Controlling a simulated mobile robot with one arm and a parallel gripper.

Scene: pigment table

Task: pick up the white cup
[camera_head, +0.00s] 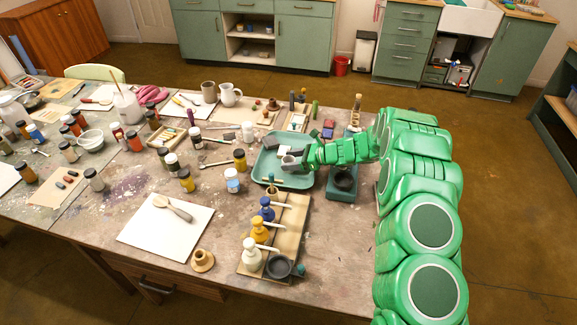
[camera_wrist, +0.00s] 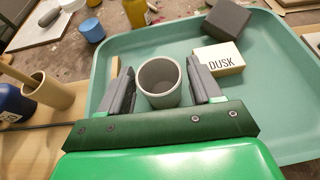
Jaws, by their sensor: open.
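A small pale grey-white cup (camera_wrist: 160,97) stands upright in the teal tray (camera_wrist: 262,108), its open mouth showing in the wrist view. My gripper (camera_wrist: 160,72) is open, with one dark grey finger on each side of the cup. In the head view my gripper (camera_head: 292,160) reaches into the tray (camera_head: 262,170) from the right, and the cup is small and partly hidden there.
A block marked DUSK (camera_wrist: 219,60) and a dark grey block (camera_wrist: 227,29) lie in the tray beyond the right finger. Pump bottles (camera_head: 258,232) stand on a wooden board in front of the tray. A white mug (camera_head: 229,95) stands farther back among crowded jars.

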